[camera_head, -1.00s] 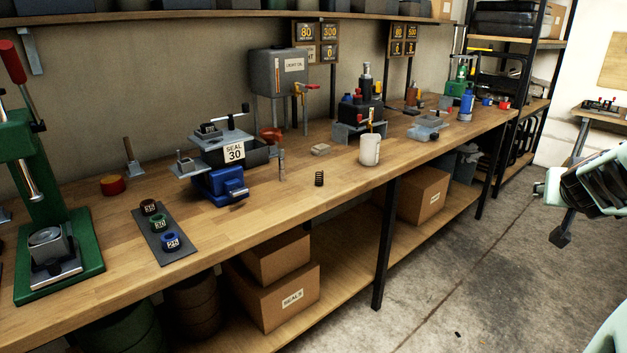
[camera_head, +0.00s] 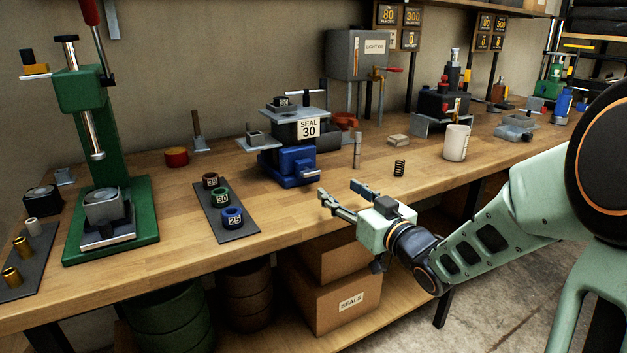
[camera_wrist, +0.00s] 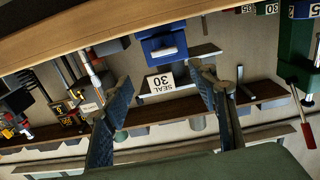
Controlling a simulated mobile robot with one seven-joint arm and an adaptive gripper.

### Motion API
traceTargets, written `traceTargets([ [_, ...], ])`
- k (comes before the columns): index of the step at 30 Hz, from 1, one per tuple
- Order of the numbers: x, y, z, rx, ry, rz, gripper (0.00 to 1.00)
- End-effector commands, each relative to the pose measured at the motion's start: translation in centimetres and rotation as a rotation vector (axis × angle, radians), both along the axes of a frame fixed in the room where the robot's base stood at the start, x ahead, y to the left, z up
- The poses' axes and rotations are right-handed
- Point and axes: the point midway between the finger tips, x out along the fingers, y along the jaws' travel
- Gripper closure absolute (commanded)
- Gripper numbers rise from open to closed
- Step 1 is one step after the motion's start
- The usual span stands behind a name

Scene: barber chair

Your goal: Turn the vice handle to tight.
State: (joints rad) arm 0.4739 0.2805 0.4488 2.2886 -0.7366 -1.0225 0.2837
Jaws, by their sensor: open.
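A thin T-shaped bar (camera_head: 305,92) stands over the grey plates on top. I cannot clearly tell which part is the vice handle. My gripper (camera_head: 338,191) is open and empty, in front of and right of the vice, apart from it. In the wrist view the scene is upside down. The vice (camera_wrist: 163,43) and sign (camera_wrist: 158,83) show beyond my spread fingers (camera_wrist: 160,95).
A dark strip with three coloured rings (camera_head: 243,229) lies left of the vice. A green press (camera_head: 110,195) stands further left. A spring (camera_head: 399,168), a metal pin (camera_head: 357,150) and a white mug (camera_head: 456,143) stand to the right. The wooden bench front (camera_head: 290,215) is clear.

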Motion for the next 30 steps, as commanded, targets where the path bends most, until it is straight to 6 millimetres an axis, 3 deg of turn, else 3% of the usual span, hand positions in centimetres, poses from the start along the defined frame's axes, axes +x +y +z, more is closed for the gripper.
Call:
traceTargets([
  [5, 0.8, 1.5, 0.0, 0.013, -0.002, 0.024, 0.46],
  [18, 7.1, 5.7, -0.1, 0.011, -0.001, 0.021, 0.46],
  [30, 8.7, 6.7, 0.0, 0.009, 0.000, 0.018, 0.46],
])
